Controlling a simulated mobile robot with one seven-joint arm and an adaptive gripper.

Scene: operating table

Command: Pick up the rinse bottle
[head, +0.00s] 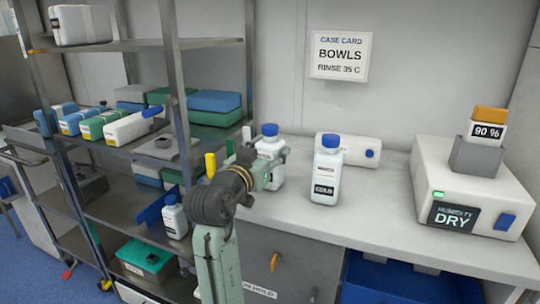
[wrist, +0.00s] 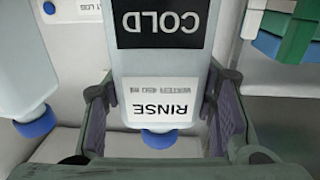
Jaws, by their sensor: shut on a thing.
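A white rinse bottle with a blue cap (head: 270,131) is at the left end of the counter in the head view, partly hidden by my gripper (head: 268,172). In the wrist view the rinse bottle (wrist: 160,65) appears upside down, with a black COLD label and a white RINSE label. The pads of my gripper (wrist: 161,115) lie on both sides of it, and my gripper is shut on it. I cannot tell whether its base touches the counter. A second white bottle marked COLD (head: 325,178) stands upright to its right and also shows in the wrist view (wrist: 30,85).
A white container (head: 358,151) lies on the counter (head: 385,205) behind the second bottle. A humidity unit (head: 470,185) stands at the right. A metal shelf rack (head: 177,85) with boxes stands close at the left. Another small bottle (head: 174,217) is on a lower shelf.

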